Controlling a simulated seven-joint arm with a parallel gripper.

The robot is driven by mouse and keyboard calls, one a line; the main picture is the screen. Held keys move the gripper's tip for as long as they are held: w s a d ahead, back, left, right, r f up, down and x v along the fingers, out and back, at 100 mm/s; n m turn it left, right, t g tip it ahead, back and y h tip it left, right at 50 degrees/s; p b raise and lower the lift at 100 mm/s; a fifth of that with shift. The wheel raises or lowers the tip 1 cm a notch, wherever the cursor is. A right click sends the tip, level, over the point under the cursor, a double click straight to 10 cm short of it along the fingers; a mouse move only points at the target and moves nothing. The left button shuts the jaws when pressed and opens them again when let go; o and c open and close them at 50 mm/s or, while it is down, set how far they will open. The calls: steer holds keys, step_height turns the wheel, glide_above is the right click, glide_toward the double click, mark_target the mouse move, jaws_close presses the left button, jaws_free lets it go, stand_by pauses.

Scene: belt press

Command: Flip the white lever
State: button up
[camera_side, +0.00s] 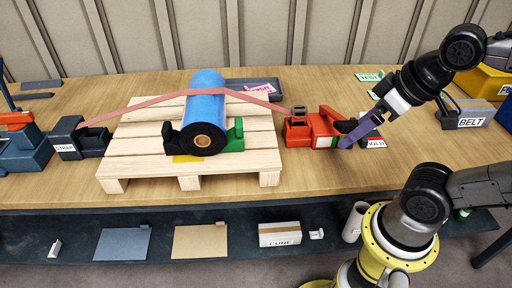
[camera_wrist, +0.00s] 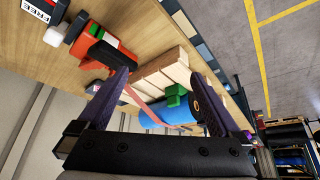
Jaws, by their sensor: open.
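A red clamp unit (camera_side: 322,127) stands on the table to the right of the pallet, with a dark end piece and a HOLD label (camera_side: 376,143) beside it. In the wrist view the red unit (camera_wrist: 108,57) lies at upper left, with a black block (camera_wrist: 76,27) and a small white part (camera_wrist: 55,51) at its end. This white part may be the white lever; I cannot tell for sure. A FREE label (camera_wrist: 40,9) is near it. My gripper (camera_side: 346,144) is at the unit's right end in the side view, partly covering it. Its purple fingers (camera_wrist: 158,76) are spread wide and empty.
A blue roll (camera_side: 203,110) sits in a green cradle on a wooden pallet (camera_side: 125,150). A pink strap (camera_side: 150,101) runs over it from the STRAP block (camera_side: 68,140) to the red unit. A BELT box (camera_side: 470,118) is at right. The front table strip is clear.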

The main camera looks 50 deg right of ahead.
steer(key=c, duration=0.8)
steer(key=shift+s+d+f+n, duration=0.1)
steer(key=shift+d+n, duration=0.35)
steer(key=shift+n, duration=0.15)
steer(key=c, duration=0.5)
steer(key=d+n+h, duration=0.1)
steer(key=n, duration=0.1)
steer(key=s+d+n+h, duration=0.1)
steer(key=d+n, duration=0.1)
steer(key=n, duration=0.1)
steer(key=d+f+n, duration=0.1)
steer(key=n, duration=0.1)
steer(key=shift+s+d+f+n+h, duration=0.1)
steer(key=shift+s+d+n+h, duration=0.3)
jaws_close()
steer(key=s+d+f+n+h, duration=0.2)
steer(key=d+f+n, duration=0.3)
steer(key=n, duration=1.3)
steer(key=shift+s+f+h, duration=0.25)
steer(key=shift+s+h, duration=0.1)
steer(key=shift+h, duration=0.25)
steer(key=shift+d, duration=0.1)
